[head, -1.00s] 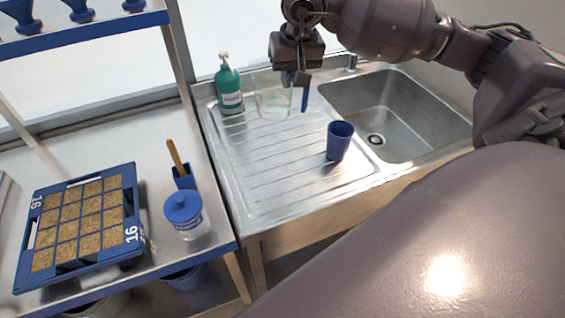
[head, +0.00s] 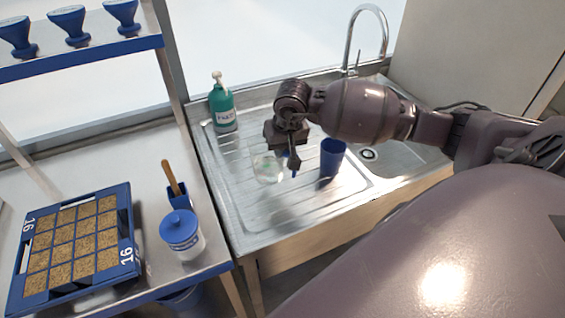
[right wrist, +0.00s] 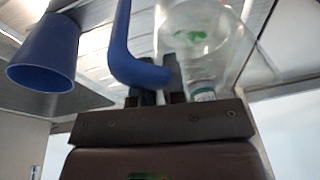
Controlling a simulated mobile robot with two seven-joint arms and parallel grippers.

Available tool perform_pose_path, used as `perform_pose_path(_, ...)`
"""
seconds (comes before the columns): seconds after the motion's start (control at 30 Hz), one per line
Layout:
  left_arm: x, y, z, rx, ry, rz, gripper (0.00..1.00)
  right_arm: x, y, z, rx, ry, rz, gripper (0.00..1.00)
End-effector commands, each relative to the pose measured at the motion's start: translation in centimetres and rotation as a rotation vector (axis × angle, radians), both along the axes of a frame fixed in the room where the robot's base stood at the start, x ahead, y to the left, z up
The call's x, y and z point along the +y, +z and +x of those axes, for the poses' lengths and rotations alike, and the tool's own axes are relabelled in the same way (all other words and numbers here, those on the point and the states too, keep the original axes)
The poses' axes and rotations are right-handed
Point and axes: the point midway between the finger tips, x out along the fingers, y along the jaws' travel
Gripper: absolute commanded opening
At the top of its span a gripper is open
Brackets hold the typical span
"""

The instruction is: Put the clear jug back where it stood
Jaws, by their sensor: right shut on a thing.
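The clear jug (head: 267,170) is see-through with a blue handle. It is at the drainboard (head: 232,192), left of the blue cup; whether its base touches the board I cannot tell. My right gripper (head: 293,164) is shut on the jug's handle, on the jug's right side. In the right wrist view the blue handle (right wrist: 124,45) runs down to the finger tips, and the clear body (right wrist: 215,35) shows beyond them. Part of the handle is hidden behind the fingers. My left gripper is not in view.
A blue cup (head: 332,157) stands close to the right of my gripper. A green pump bottle (head: 222,106) stands at the back left of the drainboard. The sink and tap (head: 349,50) lie behind my arm. A lidded tub (head: 181,236) and seed tray (head: 128,240) are on the left bench.

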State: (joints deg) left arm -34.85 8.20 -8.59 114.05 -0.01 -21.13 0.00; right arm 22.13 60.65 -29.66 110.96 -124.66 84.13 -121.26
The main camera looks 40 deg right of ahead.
Motion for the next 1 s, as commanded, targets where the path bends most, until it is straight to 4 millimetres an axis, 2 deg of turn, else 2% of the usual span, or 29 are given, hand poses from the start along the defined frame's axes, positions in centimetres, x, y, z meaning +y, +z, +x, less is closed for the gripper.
perform_pose_path(0.27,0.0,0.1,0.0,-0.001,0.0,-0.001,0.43,0.0,-1.5,0.0,0.0,-0.002,0.0,0.0)
perform_pose_path(0.53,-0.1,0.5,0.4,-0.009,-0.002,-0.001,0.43,0.0,-4.7,0.0,0.0,-0.002,0.001,0.0)
perform_pose_path(0.97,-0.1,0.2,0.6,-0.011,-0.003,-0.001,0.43,0.0,-5.2,0.1,-0.002,-0.001,0.0,0.0)
perform_pose_path(1.0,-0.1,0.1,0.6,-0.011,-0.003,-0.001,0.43,0.0,-5.3,0.0,0.0,-0.001,0.0,0.12)
